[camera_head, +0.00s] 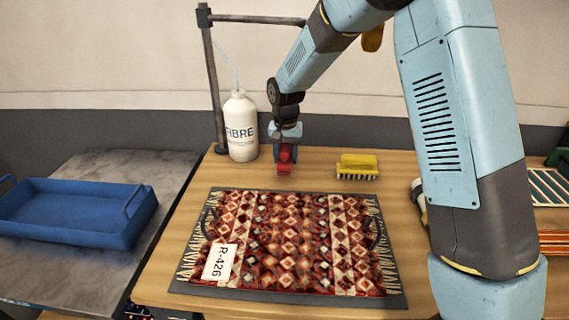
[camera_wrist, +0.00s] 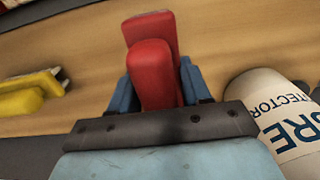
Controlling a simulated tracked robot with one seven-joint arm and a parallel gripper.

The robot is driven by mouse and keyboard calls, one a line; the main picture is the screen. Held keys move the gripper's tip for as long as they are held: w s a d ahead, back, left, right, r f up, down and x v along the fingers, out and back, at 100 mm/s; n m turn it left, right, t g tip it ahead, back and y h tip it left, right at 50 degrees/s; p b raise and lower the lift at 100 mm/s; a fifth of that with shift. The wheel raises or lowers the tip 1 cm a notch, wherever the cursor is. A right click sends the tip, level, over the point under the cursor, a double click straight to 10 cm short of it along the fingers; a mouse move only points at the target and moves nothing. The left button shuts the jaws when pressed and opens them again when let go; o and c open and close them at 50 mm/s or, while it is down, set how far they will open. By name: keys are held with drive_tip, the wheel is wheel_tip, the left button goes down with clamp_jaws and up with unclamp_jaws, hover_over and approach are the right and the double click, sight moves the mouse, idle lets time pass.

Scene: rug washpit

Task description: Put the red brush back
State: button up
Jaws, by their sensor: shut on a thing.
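The red brush (camera_head: 285,168) is in my gripper (camera_head: 285,154), at the back of the wooden table, between the white bottle and the yellow brush. In the wrist view the red brush (camera_wrist: 152,72) sits between the two blue fingers of my gripper (camera_wrist: 155,85), which is shut on its handle. The fingers and wrist hide part of the brush. I cannot tell whether its underside touches the table.
A white bottle (camera_head: 240,127) stands left of my gripper, by a dark post (camera_head: 215,85). A yellow brush (camera_head: 357,167) lies to the right. A patterned rug (camera_head: 285,243) on a dark mat fills the table front. A blue tray (camera_head: 70,214) is at left.

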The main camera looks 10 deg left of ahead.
drive_tip(key=shift+w+a+f, duration=0.1)
drive_tip(key=shift+w+f, duration=0.05)
drive_tip(key=shift+f, duration=1.55)
drive_tip(key=o, duration=1.1)
drive_tip(key=shift+f, duration=0.1)
drive_tip(key=shift+r, duration=3.9)
